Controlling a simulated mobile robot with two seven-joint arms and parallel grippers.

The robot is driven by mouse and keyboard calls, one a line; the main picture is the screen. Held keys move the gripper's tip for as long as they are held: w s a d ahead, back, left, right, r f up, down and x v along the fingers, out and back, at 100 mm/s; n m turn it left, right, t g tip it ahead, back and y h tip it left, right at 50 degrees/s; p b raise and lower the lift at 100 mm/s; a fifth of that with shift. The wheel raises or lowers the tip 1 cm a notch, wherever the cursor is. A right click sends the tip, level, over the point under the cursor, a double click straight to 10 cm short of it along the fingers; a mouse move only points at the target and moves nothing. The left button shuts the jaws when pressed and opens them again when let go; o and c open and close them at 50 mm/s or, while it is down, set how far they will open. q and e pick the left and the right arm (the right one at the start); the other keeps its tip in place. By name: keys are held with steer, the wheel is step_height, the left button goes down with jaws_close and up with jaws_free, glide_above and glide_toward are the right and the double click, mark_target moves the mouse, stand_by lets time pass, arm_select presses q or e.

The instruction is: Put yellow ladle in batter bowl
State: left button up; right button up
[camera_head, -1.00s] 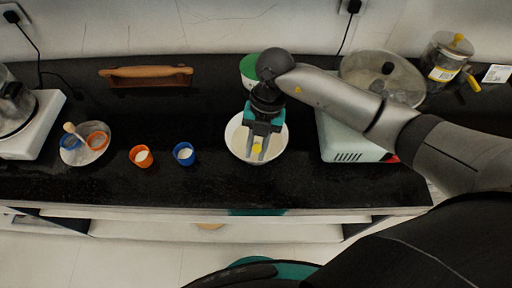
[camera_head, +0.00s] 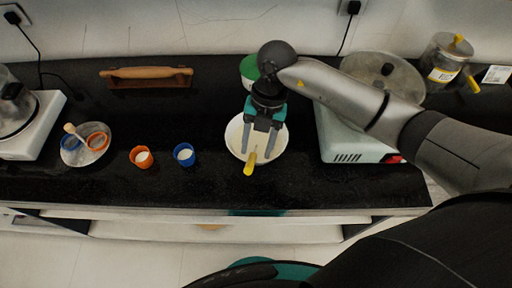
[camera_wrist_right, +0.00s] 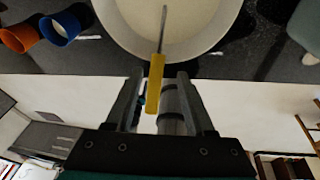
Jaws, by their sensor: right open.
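The batter bowl (camera_head: 281,143) is white, holds pale batter, and stands on the black counter below my right gripper. The yellow ladle (camera_head: 249,167) leans in the bowl, its yellow handle over the near rim and its lower end in the batter. In the right wrist view the handle (camera_wrist_right: 155,84) lies between the fingers with room on both sides, and its thin metal shaft runs into the bowl (camera_wrist_right: 205,40). My right gripper (camera_head: 260,153) is open above the bowl, apart from the handle. My left gripper is not in view.
An orange cup (camera_head: 142,158) and a blue cup (camera_head: 185,155) stand left of the bowl. A green-lidded container (camera_head: 249,68) is behind it. A white cooker (camera_head: 345,139) with a lidded pan is close on the right. Black counter lies bare in front.

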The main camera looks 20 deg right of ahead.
steer(key=v, duration=1)
steer(key=shift+r+p, duration=0.3)
steer(key=shift+p, duration=0.05)
